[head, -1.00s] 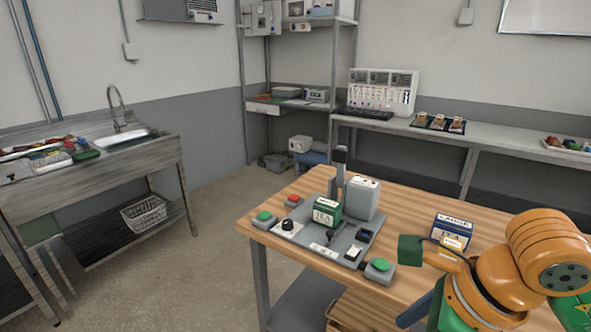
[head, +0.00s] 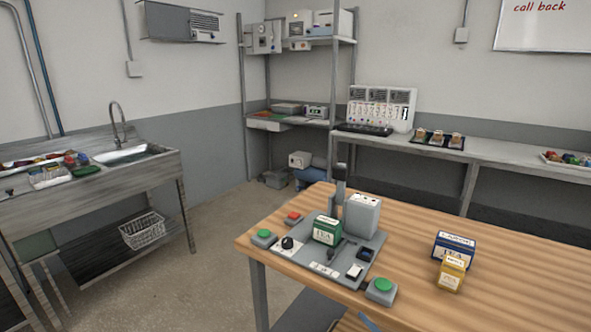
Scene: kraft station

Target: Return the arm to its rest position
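Neither gripper shows in the head view now. Only a small blue piece, which may be part of my arm, shows at the bottom edge. A green tea box (head: 327,230) stands on the grey machine plate (head: 318,258) on the wooden table (head: 420,231). A blue box (head: 454,248) and a yellow box (head: 451,273) stand close together on the table to the right of the plate. What my arms hold, if anything, is out of sight.
The table's right side is clear. A sink bench (head: 92,198) stands left; a long shelf (head: 493,157) runs behind.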

